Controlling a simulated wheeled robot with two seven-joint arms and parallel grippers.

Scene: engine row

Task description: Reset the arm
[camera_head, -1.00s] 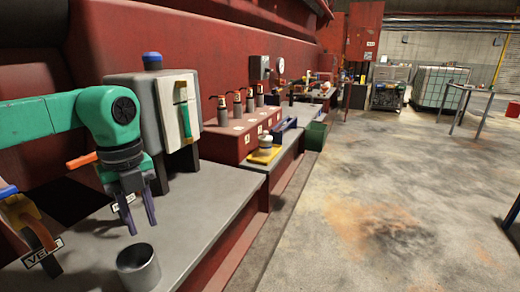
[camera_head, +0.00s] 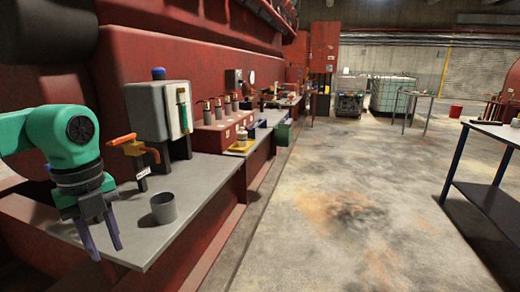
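My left gripper (camera_head: 99,236) hangs at the lower left of the head view, on the green and grey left arm (camera_head: 62,138). Its two dark fingers point down and stand apart, with nothing seen between them. It is by the left end of the grey bench top (camera_head: 205,180), left of a grey metal cup (camera_head: 163,208); whether it is over the bench or in front cannot be told. My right arm and gripper are not in view.
A valve with an orange handle (camera_head: 122,139) and a white tag stands behind the cup. A grey box (camera_head: 150,110) stands behind it. A dark table (camera_head: 490,195) is at the right. The concrete floor (camera_head: 340,200) between is clear.

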